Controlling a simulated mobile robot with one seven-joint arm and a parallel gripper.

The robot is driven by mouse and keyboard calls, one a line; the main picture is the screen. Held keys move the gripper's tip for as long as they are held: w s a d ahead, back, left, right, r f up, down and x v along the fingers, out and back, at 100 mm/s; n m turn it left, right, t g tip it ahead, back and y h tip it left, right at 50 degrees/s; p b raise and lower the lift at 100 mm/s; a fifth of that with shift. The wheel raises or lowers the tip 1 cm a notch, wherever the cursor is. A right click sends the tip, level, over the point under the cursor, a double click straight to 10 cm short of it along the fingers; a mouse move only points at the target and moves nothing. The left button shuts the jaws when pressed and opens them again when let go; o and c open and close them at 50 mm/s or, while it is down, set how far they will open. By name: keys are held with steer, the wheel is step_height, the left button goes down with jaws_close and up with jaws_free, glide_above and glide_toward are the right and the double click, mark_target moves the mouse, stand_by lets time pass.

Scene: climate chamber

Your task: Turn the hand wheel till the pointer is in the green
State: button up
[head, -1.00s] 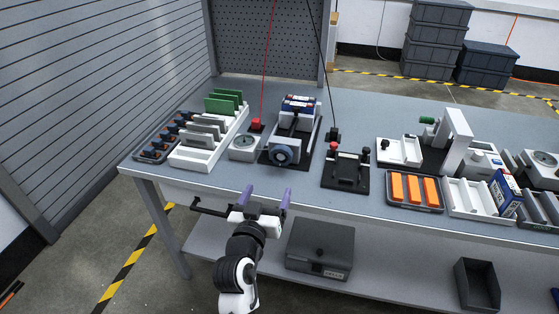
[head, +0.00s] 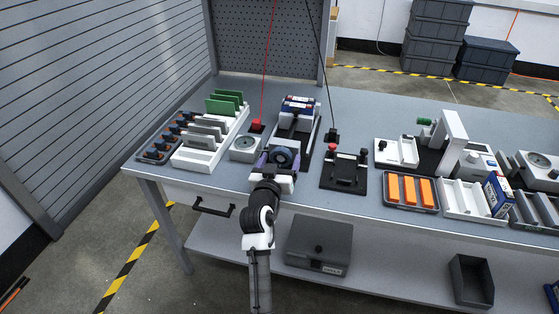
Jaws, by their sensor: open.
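The dark hand wheel (head: 286,155) faces me on the front of a vise-like fixture (head: 307,140) near the table's front edge. My gripper (head: 279,161) is at the wheel, open, with one purple finger on each side of it. I cannot tell whether the fingers touch the rim. My gripper hides the lower part of the wheel.
A white rack (head: 200,157) with green and grey boards stands left of the gauge. A black fixture with a red knob (head: 344,170) is close on the right. A red block (head: 256,125) sits behind the gauge.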

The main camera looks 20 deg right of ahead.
steer(key=shift+c, duration=0.5)
steer(key=c, duration=0.9)
steer(key=shift+f+b, duration=0.1)
steer(key=shift+b, duration=0.35)
steer(key=shift+f+m+b, duration=0.1)
steer(key=shift+m+b, duration=0.6)
steer(key=shift+b, duration=0.05)
steer(key=m+b, duration=0.2)
steer(key=shift+a+b, duration=0.1)
steer(key=shift+b, duration=0.2)
steer(key=shift+m+b, duration=1.4)
steer(key=shift+r, duration=0.2)
